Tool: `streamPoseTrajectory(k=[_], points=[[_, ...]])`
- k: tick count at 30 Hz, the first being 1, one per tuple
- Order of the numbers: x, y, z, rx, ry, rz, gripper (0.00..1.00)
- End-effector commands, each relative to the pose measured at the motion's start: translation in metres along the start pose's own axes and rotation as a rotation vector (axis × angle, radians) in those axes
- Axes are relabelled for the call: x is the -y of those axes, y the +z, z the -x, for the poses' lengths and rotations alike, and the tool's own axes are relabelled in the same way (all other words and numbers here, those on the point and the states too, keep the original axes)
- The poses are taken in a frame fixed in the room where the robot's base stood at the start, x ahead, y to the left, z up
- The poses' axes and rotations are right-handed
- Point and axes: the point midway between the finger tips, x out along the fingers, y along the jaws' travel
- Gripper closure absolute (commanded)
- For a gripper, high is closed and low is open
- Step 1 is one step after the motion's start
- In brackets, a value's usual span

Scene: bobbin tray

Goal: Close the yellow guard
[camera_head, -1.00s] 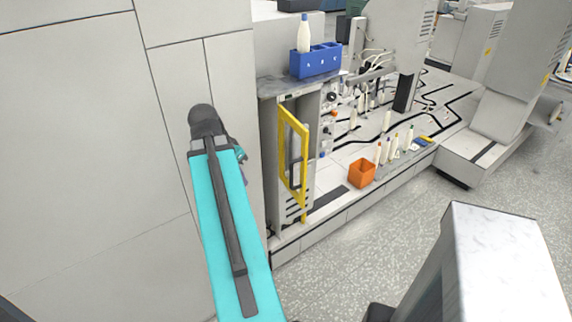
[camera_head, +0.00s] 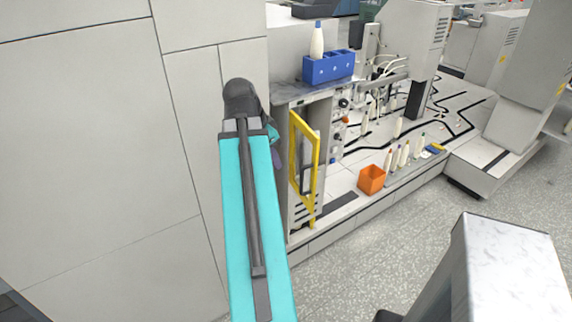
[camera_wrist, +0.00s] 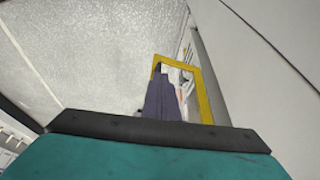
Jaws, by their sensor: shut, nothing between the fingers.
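The yellow guard (camera_head: 315,170) is a framed panel standing swung out from the front of the grey machine, at the centre of the head view. In the wrist view the yellow guard (camera_wrist: 206,98) shows as a frame beyond the fingers. My gripper (camera_wrist: 158,70) is shut and empty, its dark fingers overlapping the frame's left part in the picture; I cannot tell whether they touch it. In the head view my gripper (camera_head: 276,157) is mostly hidden behind my arm, just left of the guard.
A blue bin (camera_head: 328,67) with a white bobbin (camera_head: 317,40) sits on the machine's top. An orange box (camera_head: 371,180) and several bobbins stand on the ledge to the right. Large grey panels (camera_head: 90,140) close off the left. Speckled floor (camera_head: 370,260) lies open in front.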

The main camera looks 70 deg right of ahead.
Motion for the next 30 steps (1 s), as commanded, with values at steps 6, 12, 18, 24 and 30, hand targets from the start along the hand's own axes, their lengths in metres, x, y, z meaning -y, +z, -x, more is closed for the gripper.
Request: streamPoseTrajectory(k=[6, 12, 18, 24, 30], points=[[-0.001, 0.000, -0.013, 0.001, 0.002, 0.000, 1.00], [-0.001, 0.000, -0.030, 0.001, 0.002, 0.000, 1.00], [-0.001, 0.000, -0.048, 0.002, 0.002, 0.000, 1.00], [-0.001, 0.000, -0.066, 0.002, 0.002, 0.000, 1.00], [-0.001, 0.000, -0.083, 0.001, 0.002, 0.000, 1.00]])
